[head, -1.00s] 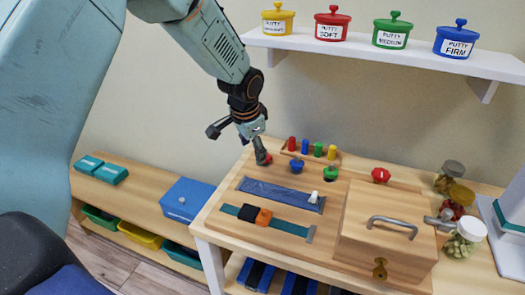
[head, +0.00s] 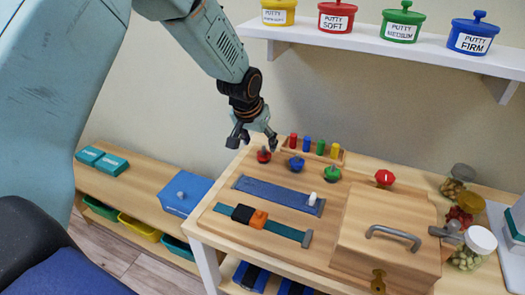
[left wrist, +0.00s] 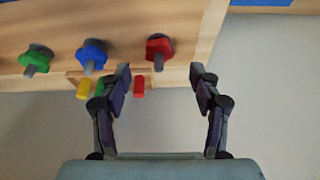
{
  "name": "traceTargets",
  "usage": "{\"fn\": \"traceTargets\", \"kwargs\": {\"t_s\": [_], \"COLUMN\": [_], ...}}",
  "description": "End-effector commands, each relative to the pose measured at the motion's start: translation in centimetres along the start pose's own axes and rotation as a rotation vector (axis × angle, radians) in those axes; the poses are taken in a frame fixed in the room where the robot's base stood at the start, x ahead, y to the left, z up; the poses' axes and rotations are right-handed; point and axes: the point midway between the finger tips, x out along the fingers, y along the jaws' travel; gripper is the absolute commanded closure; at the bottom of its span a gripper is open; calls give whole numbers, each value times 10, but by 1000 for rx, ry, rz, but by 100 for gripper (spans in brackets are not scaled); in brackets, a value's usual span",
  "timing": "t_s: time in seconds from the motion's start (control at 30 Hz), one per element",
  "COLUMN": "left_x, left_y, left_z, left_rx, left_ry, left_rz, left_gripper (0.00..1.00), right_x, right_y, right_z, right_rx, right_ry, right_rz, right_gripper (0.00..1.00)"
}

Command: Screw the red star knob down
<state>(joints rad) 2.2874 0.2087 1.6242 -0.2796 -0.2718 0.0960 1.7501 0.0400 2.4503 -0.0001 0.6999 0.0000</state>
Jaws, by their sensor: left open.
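The red star knob (head: 264,155) sits on a bolt at the back left of the wooden board, left of a blue knob (head: 297,163) and a green knob (head: 333,174). In the left wrist view the red knob (left wrist: 159,47) shows with its grey bolt end sticking out of its middle. My left gripper (head: 252,142) is open and empty, just above and behind the red knob, apart from it. In the left wrist view the spread fingers (left wrist: 160,76) stand to either side of the knob's line, with the knob beyond their tips. My right gripper is not in view.
A rack of coloured pegs (head: 314,147) stands close behind the knobs. A shelf (head: 390,50) with putty tubs hangs above. Jars (head: 458,188) stand far right.

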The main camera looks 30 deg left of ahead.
Motion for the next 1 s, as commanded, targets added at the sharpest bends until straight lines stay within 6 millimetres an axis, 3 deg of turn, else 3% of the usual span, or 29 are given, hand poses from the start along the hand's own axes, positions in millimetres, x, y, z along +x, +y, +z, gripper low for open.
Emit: {"fn": "traceTargets", "kwargs": {"t_s": [0.1, 0.3, 0.7, 1.0], "left_x": [23, 47, 56, 55], "left_y": [0, 0, 0, 0], "left_z": [1, -1, -3, -2], "left_rx": [1, 1, 1, 1], "left_ry": [-2, -1, 0, 0], "left_rz": [-1, -2, -1, -1], "left_gripper": [37, 37, 37, 62], "right_x": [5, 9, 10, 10], "right_y": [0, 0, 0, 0], "right_z": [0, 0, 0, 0], "right_rx": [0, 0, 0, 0], "right_ry": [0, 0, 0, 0], "right_rz": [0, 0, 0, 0], "right_gripper": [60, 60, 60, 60]}}
